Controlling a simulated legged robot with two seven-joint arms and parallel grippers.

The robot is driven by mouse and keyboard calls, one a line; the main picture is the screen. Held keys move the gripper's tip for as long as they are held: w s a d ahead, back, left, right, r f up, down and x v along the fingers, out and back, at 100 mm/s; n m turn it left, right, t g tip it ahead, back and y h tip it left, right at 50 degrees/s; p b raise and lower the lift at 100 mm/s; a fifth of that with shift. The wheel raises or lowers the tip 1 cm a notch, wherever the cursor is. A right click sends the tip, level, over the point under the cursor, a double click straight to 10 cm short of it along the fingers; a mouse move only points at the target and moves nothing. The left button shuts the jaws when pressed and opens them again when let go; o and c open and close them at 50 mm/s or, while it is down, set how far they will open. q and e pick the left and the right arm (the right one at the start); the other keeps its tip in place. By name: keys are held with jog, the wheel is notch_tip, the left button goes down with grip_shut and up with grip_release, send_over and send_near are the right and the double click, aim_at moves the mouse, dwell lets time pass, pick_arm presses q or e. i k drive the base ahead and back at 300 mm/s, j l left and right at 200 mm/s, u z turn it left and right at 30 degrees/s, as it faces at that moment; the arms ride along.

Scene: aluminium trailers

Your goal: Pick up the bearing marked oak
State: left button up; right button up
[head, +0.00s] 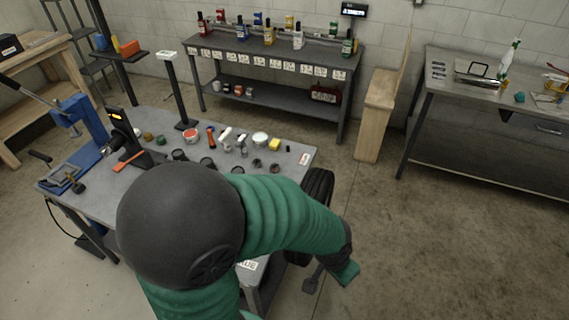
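Several small dark round pieces, which may be bearings, stand on the grey workbench (93,195); one dark round piece (207,163) is near the middle. No marking reading oak can be made out on any of them. A large dark dome and a ribbed green arm cover the front of the bench. The arm reaches right to a dark cuff and a green tip beyond the bench's right end. No gripper fingers can be made out there, and nothing is seen held. My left gripper is not in view.
A bottle shelf (275,55) stands behind; open floor lies to the right.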

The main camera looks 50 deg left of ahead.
aim_at(275, 168)
jog(key=i+u, duration=0.2)
jog(key=i, duration=1)
jog(key=i+u, duration=0.75)
jog(key=u, duration=0.15)
jog(key=i+l+u, duration=0.2)
jog(key=i+u, duration=0.3)
jog(key=u, duration=0.4)
jog(key=i+u, duration=0.1)
jog(key=u, duration=0.85)
jog(key=i+l+u, duration=0.1)
jog(key=u, duration=0.4)
jog(key=i+l+u, duration=0.1)
jog(key=u, duration=0.4)
jog(key=l+u, duration=0.1)
jog(key=u, duration=0.4)
jog(key=i+l, duration=0.05)
